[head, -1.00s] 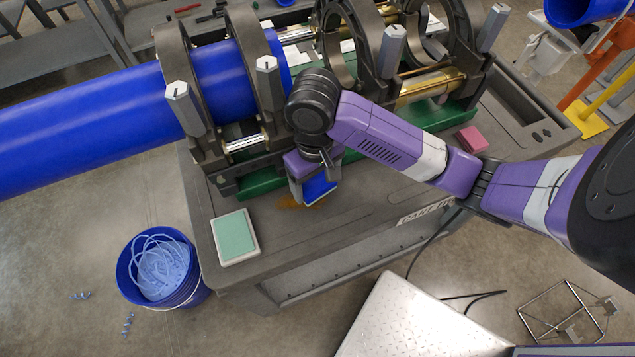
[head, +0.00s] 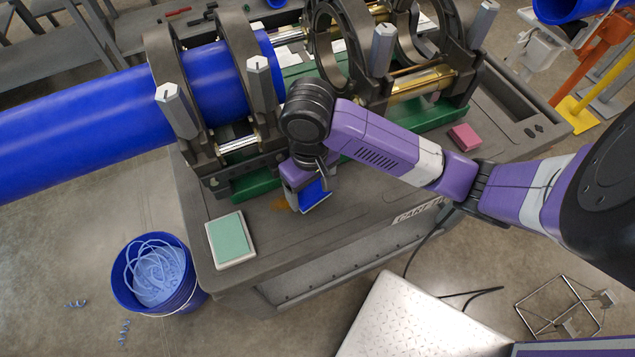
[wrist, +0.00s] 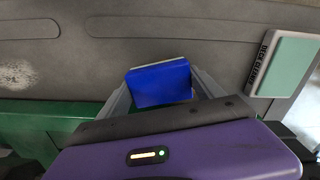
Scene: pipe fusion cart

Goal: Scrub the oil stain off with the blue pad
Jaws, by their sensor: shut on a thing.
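The blue pad (head: 315,194) is held in my gripper (head: 308,200), low over the grey cart top (head: 350,205). The wrist view shows the blue pad (wrist: 160,83) between the two grey fingers of my gripper (wrist: 160,95). The brown oil stain (head: 281,203) shows on the cart top just left of the pad. My gripper hides part of it. Whether the pad touches the surface I cannot tell. In the wrist view the brown stain is not visible; a pale scuffed patch (wrist: 15,75) shows at the left.
A pale green pad in a white tray (head: 231,239) lies at the cart's left corner. A pink block (head: 464,137) lies at the right. The clamp machine with green base (head: 262,181) and blue pipe (head: 85,118) stand behind. A blue bucket (head: 158,275) is on the floor.

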